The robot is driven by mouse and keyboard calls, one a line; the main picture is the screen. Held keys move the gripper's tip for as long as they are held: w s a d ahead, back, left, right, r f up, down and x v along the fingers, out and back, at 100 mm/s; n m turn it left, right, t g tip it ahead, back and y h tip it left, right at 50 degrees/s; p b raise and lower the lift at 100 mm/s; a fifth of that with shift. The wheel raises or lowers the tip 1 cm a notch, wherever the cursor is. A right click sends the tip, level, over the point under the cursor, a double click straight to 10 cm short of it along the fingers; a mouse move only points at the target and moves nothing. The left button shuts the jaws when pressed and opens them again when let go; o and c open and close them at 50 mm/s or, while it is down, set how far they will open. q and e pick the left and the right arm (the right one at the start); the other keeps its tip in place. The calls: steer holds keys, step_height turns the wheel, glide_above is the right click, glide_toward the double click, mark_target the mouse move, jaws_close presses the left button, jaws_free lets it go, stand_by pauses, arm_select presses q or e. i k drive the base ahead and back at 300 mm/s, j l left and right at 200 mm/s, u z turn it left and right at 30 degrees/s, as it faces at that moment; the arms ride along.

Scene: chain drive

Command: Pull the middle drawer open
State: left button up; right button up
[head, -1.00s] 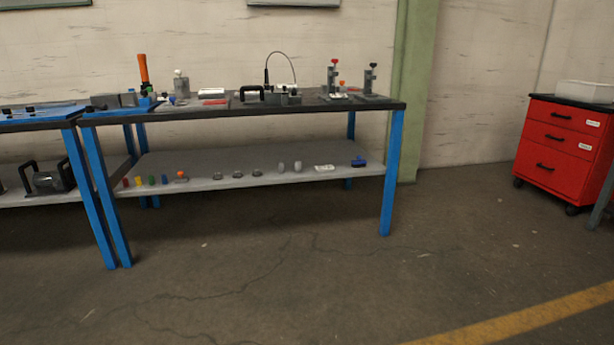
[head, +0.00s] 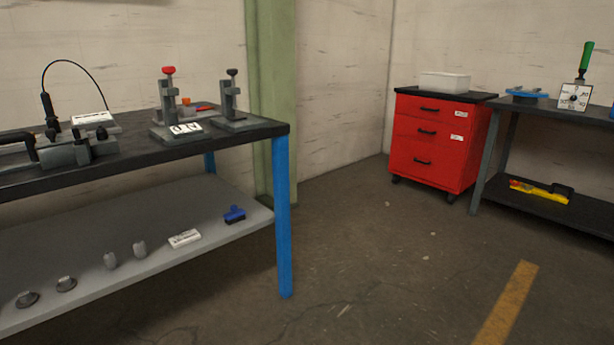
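A red drawer cabinet (head: 405,168) on castors stands by the far wall, right of the middle in the head view. It has three drawers with dark handles, one above another. The middle drawer (head: 410,133) has a dark handle (head: 427,132) and a white label at its right; it looks closed, as do the top drawer (head: 410,107) and the bottom drawer (head: 440,172). Neither of my grippers shows in the head view.
A blue-legged workbench (head: 282,220) with fixtures and a lower shelf fills the left. A white bin (head: 444,82) sits on the cabinet. A dark bench (head: 540,108) stands right of it. Bare floor (head: 395,245) lies before the cabinet.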

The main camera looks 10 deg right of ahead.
mark_target(447, 136)
steer(key=i+l+z, duration=0.35)
steer(key=i, duration=0.25)
steer(key=i+z, duration=0.4)
steer(key=i, duration=0.15)
steer(key=i+j+z, duration=0.15)
steer(key=i+z, duration=0.2)
steer(key=i, duration=0.25)
steer(key=i+j+z, duration=0.35)
steer(key=i, duration=0.25)
steer(key=i+l+u, duration=0.1)
steer(key=i, duration=0.4)
steer(key=i+l, duration=0.1)
steer(key=i, duration=0.4)
steer(key=i+l+u, duration=0.15)
steer(key=i, duration=0.4)
